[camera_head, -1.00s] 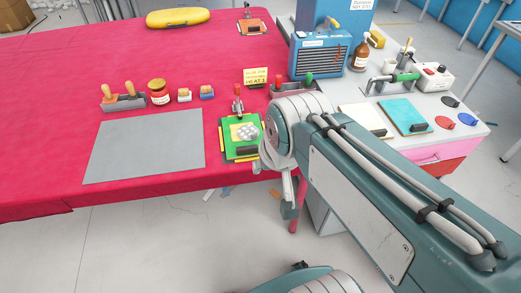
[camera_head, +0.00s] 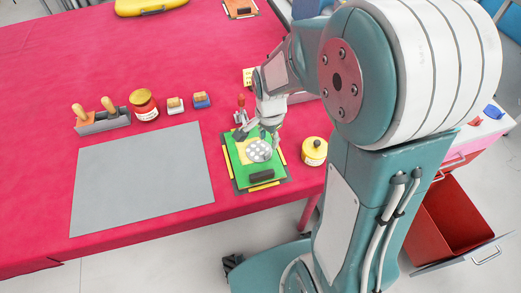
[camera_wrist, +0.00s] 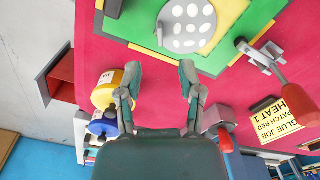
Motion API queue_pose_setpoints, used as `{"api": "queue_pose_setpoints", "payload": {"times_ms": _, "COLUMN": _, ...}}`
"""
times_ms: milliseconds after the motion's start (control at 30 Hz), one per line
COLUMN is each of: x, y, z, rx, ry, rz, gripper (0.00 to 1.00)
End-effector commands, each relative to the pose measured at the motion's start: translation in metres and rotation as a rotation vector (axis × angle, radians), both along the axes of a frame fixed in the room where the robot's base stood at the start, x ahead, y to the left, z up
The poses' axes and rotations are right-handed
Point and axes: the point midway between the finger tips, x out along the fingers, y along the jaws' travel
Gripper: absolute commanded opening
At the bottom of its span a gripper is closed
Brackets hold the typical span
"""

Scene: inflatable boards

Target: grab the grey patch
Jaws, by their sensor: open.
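A round grey patch with white dots (camera_head: 259,150) lies on the green and yellow board (camera_head: 241,174) near the table's front edge. In the wrist view the patch (camera_wrist: 187,22) is at the top, with a small grey tab at its lower left. My gripper (camera_head: 268,124) is above the far side of the board, close to the patch in the picture. In the wrist view my gripper (camera_wrist: 161,70) has its two fingers apart with only red cloth showing between them. The patch appears beyond the fingertips, and no contact shows. The gap in height is hard to judge.
A yellow pot (camera_head: 314,151) stands right of the board. A red-handled tool (camera_wrist: 275,68) and a card (camera_wrist: 278,120) are close by. A large grey mat (camera_head: 140,180) lies left. An open red drawer (camera_head: 450,218) is at right.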

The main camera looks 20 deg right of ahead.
Motion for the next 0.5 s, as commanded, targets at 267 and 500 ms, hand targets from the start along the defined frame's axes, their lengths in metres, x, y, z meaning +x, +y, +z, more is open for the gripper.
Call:
{"api": "queue_pose_setpoints", "payload": {"times_ms": 267, "x": 0.0, "y": 0.001, "z": -0.029, "rx": -0.001, "ry": 0.002, "rz": 0.002, "gripper": 0.49}}
{"api": "queue_pose_setpoints", "payload": {"times_ms": 500, "x": 0.0, "y": 0.001, "z": -0.065, "rx": -0.001, "ry": 0.003, "rz": 0.003, "gripper": 0.49}}
